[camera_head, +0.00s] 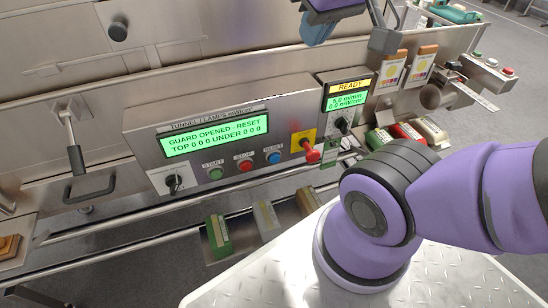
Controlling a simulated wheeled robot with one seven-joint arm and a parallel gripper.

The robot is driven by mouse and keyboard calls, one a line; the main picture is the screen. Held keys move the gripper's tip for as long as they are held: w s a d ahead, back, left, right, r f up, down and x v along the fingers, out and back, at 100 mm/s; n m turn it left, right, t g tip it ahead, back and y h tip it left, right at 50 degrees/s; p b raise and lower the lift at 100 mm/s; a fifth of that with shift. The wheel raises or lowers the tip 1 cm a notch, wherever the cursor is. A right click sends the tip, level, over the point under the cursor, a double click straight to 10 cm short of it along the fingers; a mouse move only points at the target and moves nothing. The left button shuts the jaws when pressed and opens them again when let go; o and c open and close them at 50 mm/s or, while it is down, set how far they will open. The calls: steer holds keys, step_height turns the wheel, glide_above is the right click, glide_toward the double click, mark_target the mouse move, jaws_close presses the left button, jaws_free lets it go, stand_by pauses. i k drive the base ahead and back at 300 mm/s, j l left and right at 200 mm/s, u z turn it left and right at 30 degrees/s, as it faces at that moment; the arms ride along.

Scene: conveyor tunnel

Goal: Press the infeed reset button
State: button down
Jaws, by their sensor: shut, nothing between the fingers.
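A control panel (143,140) in the middle bears a green START button (215,173), a red STOP button (245,165) and a blue RESET button (273,157). Its green screen (213,135) reads "GUARD OPENED - RESET". A small separate box (478,72) at the far right carries a green, a white and a red button; its labels are too small to read. I cannot tell from labels which button belongs to the infeed. My purple arm rises at the right, and another purple part of it shows at the top edge.
A red mushroom button (311,153) on a yellow plate sits right of RESET. A smaller display (347,101) reads READY. A black handle (89,184) sticks out at the left. Several coloured blocks lie below the panel and beside the display.

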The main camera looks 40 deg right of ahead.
mark_target(275, 158)
steer(key=z, duration=2.7)
steer(key=k+j, duration=0.2)
steer(key=k, duration=0.25)
steer(key=k+j, duration=0.25)
steer(key=k, duration=0.25)
steer(key=k+j, duration=0.2)
steer(key=k, duration=0.25)
steer(key=j+z, duration=0.05)
